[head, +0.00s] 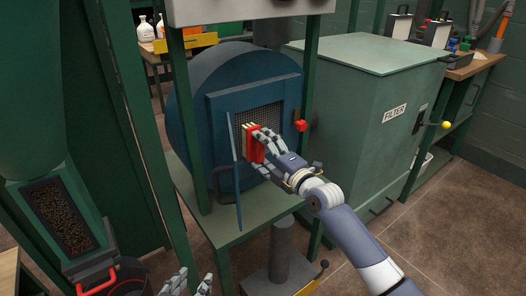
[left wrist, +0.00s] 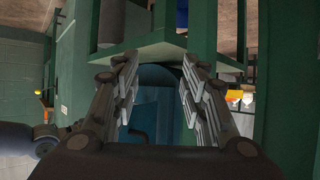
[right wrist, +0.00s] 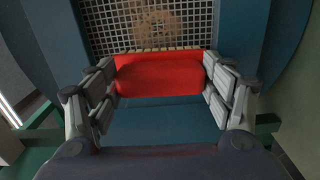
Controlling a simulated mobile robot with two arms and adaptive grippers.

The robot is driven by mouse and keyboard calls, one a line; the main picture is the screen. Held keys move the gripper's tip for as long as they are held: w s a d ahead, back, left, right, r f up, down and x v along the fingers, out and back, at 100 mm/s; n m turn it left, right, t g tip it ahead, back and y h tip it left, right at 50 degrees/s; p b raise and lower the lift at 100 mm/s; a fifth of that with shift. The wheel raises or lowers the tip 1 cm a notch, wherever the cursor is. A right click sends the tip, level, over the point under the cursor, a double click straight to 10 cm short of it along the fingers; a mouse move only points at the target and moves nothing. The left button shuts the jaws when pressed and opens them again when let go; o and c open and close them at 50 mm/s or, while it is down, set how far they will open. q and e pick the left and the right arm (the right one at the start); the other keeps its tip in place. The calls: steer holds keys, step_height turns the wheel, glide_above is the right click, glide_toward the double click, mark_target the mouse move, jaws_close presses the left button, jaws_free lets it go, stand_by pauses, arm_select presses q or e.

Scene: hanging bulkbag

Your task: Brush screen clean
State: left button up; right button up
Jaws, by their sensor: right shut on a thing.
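The screen (head: 262,118) is a square mesh in the blue housing of the round drum. In the right wrist view the mesh (right wrist: 120,25) shows a tan patch of residue near its middle. My right gripper (head: 262,146) is shut on a red brush (head: 251,143) with pale bristles. In the right wrist view the brush (right wrist: 160,75) lies between the fingers, its bristle edge at the lower part of the mesh; I cannot tell if it touches. My left gripper (head: 190,284) is low at the bottom of the head view; its fingers (left wrist: 157,85) are apart and empty.
A blue hinged door (head: 237,165) stands open at the left of the screen. A red knob (head: 301,126) is at its right. A green filter cabinet (head: 375,110) stands to the right. A tray of dark grains (head: 62,215) is at the left.

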arm_select(q)
steer(key=shift+r, duration=0.1)
steer(key=shift+w+d+r, duration=0.1)
steer(key=shift+w+r, duration=0.1)
steer(key=shift+w+d+r+t, duration=0.1)
steer(key=shift+w+r+t, duration=0.15)
steer(key=shift+t, duration=0.15)
steer(key=shift+w+d+r+t+h, duration=0.1)
steer(key=shift+w+r+t+h, duration=0.2)
steer(key=shift+r, duration=0.15)
steer(key=shift+w+r+b, duration=0.1)
steer(key=shift+r+b, duration=0.15)
steer(key=shift+b, duration=0.05)
steer(key=shift+w+d+r, duration=0.15)
steer(key=shift+r, duration=0.1)
